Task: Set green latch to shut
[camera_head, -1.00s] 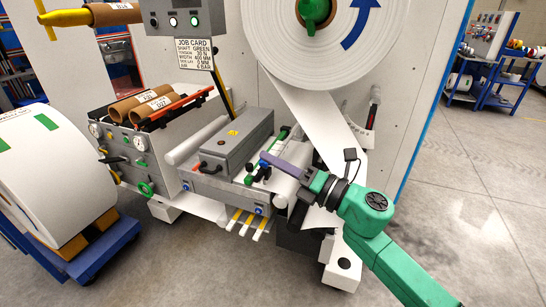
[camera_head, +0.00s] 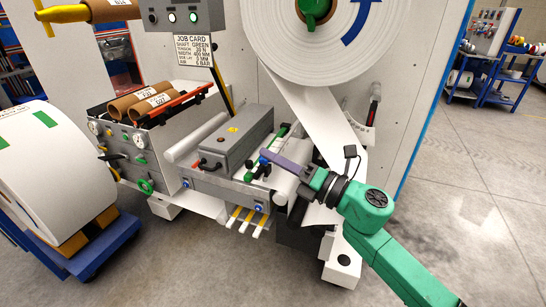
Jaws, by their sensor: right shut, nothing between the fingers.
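A green bar (camera_head: 283,131) with a green end piece (camera_head: 248,177) shows along the right side of the grey box on the machine; I take it for the green latch, but cannot tell its setting. My right gripper (camera_head: 266,154), with purple fingers, reaches in from the right over this bar. It is shut and empty, with its tip beside small dark and blue parts (camera_head: 263,161). The fingers hide part of the bar, and I cannot tell whether they touch it. My left gripper is not in view.
The grey box (camera_head: 236,135) stands left of the gripper. A white web (camera_head: 318,115) runs down from the large roll (camera_head: 352,35) behind my right arm. A green handwheel (camera_head: 145,186) is on the left panel. Floor at the right is clear.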

